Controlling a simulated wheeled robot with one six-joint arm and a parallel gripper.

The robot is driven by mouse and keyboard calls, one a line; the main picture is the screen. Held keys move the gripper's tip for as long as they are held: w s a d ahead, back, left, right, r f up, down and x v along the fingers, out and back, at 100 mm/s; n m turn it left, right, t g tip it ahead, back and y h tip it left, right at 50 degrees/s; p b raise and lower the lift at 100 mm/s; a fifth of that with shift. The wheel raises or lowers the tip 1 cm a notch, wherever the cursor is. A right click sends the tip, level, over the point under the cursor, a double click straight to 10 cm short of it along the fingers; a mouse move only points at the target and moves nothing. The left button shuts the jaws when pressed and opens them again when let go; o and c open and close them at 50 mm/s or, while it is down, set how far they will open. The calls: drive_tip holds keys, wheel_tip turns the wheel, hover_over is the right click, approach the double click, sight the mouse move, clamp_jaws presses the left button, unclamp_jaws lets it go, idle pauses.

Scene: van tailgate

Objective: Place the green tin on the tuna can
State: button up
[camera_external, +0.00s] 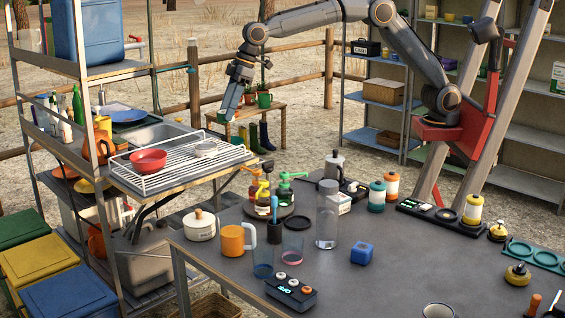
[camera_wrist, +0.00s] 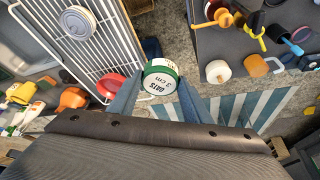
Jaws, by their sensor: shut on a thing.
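My gripper (camera_external: 228,113) hangs in the air at the upper middle of the external view, beyond the dish rack and above its level. In the wrist view my gripper (camera_wrist: 161,92) is shut on the green tin (camera_wrist: 160,84), which has a white label with dark print and sits between the two fingers. I cannot make the tin out clearly in the external view. A round grey can, which looks like the tuna can (camera_external: 204,149), lies flat on the white wire rack; it also shows at the upper left of the wrist view (camera_wrist: 76,20). The tin is apart from it.
The wire rack (camera_external: 160,180) also bears a red bowl (camera_external: 148,161) beside the can. A shelf post (camera_external: 87,100) and upper shelf stand left of the rack. The dark table (camera_external: 400,270) in front holds bottles, a mug and jars. Potted plants stand on a bench behind.

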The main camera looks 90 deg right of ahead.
drive_tip(key=w+d+m+b, duration=0.1)
drive_tip(key=w+d, duration=0.2)
drive_tip(key=d, duration=0.3)
drive_tip(key=w+d+m+h, duration=0.1)
drive_tip(key=w+d, duration=0.1)
drive_tip(key=d, duration=0.5)
drive_tip(key=w+d+m+b, duration=0.1)
drive_tip(key=w+d, duration=0.2)
drive_tip(key=d, duration=0.3)
drive_tip(key=p, duration=0.2)
approach(208, 147)
drive_tip(key=shift+w+a, duration=0.2)
drive_tip(key=shift+w, duration=0.65)
drive_tip(key=shift+f+p, duration=0.5)
drive_tip(key=shift+f, duration=1.95)
drive_tip(key=shift+f, duration=0.15)
drive_tip(key=o, duration=1.1)
drive_tip(key=shift+r, duration=0.4)
drive_tip(key=b+v, duration=0.1)
drive_tip(key=v, duration=0.4)
drive_tip(key=b+v, duration=0.2)
drive_tip(key=v, duration=0.4)
drive_tip(key=shift+s+a+r, duration=0.15)
drive_tip(key=shift+s, duration=0.2)
